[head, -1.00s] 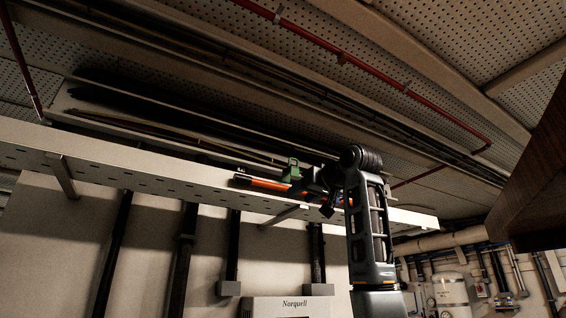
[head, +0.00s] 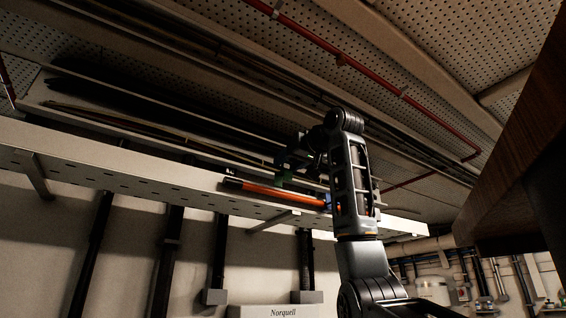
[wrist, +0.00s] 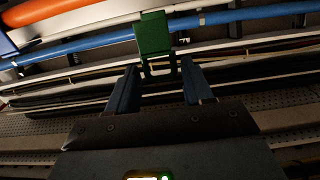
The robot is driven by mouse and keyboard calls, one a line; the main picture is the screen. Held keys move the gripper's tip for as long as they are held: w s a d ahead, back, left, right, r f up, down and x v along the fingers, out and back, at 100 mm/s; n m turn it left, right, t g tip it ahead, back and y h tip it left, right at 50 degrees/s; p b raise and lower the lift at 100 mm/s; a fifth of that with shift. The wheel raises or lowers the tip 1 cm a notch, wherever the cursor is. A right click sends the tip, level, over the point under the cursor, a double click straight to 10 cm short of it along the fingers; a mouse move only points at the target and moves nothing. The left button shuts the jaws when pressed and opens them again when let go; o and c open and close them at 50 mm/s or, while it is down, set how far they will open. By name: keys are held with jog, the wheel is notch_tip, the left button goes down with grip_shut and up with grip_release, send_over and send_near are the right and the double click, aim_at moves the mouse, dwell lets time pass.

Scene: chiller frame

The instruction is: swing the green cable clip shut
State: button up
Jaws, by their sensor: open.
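The green cable clip (wrist: 153,36) shows as a block in the upper middle of the wrist view, with a small green loop at its lower end. It lies over the blue cable (wrist: 95,42). In the head view the clip (head: 284,179) sits dark and partly hidden beside the orange pipe (head: 270,190). My gripper (wrist: 158,72) is open and empty, its two blue fingers pointing at the clip, one on either side of its lower end. It looks apart from the clip. The head view shows my gripper (head: 291,155) just above the clip, in shadow.
A perforated tray edge (head: 120,178) runs across the head view below the clip. A red pipe (head: 350,66) crosses the ceiling. A dark wooden panel (head: 515,180) stands close on the right. Several dark bars hang below the tray.

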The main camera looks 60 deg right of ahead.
jog(key=shift+p+x, duration=0.3)
jog(key=shift+x, duration=1.15)
jog(key=shift+c, duration=0.3)
grip_shut()
